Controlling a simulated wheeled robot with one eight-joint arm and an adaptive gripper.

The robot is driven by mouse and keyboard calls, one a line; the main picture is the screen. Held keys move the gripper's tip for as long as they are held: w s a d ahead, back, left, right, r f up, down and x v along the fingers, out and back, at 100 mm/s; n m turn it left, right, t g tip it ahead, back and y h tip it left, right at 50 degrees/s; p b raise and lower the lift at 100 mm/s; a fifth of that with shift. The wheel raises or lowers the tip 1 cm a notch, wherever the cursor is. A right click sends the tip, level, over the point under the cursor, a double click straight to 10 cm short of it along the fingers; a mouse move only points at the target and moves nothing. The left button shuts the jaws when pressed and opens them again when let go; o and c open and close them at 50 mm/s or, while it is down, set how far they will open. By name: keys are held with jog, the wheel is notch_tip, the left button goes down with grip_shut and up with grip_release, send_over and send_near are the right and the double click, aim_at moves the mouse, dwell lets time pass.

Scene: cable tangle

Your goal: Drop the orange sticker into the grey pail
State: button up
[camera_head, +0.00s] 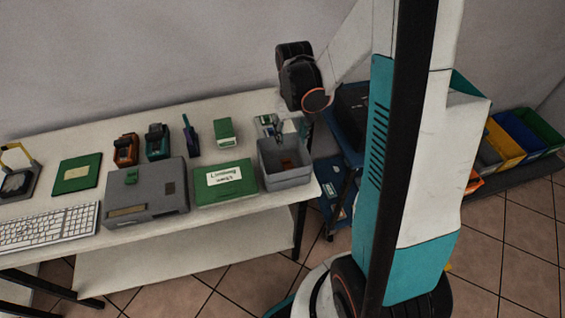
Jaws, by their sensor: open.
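The grey pail (285,179) is an open-topped box at the right end of the white table. A small orange patch (289,165), which looks like the orange sticker, shows low inside the pail; its outline is too small to make out. My gripper (278,134) appears small and partly unclear just above the pail's back rim, below the dark wrist of my arm. It is open, and I see nothing held in it.
A green box with a white label (225,184) stands just left of the pail, with a grey case (145,196) and a keyboard (48,227) further left. A small green-and-white box (224,132) and coloured tools stand behind. Coloured bins (517,132) sit at far right.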

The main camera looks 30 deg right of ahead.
notch_tip(320, 180, up, 12)
dwell(0.5)
jog(key=shift+f, duration=0.1)
